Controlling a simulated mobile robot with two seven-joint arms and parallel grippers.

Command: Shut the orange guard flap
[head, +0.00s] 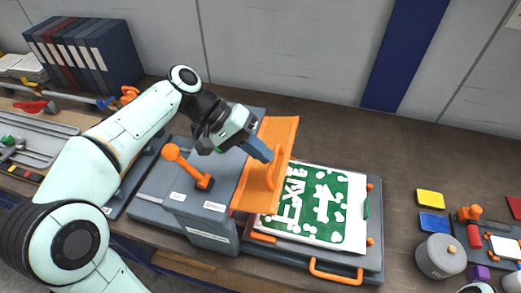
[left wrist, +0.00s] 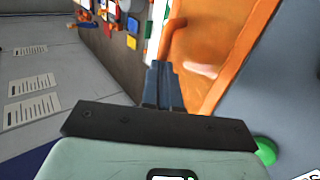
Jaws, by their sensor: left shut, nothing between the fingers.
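The orange guard flap (head: 283,133) stands raised and tilted on the grey machine, at the left edge of the bed. An orange handle (head: 275,170) is on its face. My left gripper (head: 264,153) is shut and empty, with its blue-grey fingertips in front of the flap's upper part, close to the handle. In the left wrist view, the shut fingers (left wrist: 163,72) point towards the handle (left wrist: 172,36), with the flap (left wrist: 240,38) beside them on the right. I cannot tell whether they touch. My right gripper is not in view.
A green sheet with white shapes (head: 322,205) lies on the bed right of the flap. An orange lever (head: 187,166) stands on the machine's left part. A grey pot (head: 440,256) and coloured tiles (head: 431,198) are at the right. Binders (head: 80,50) stand at back left.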

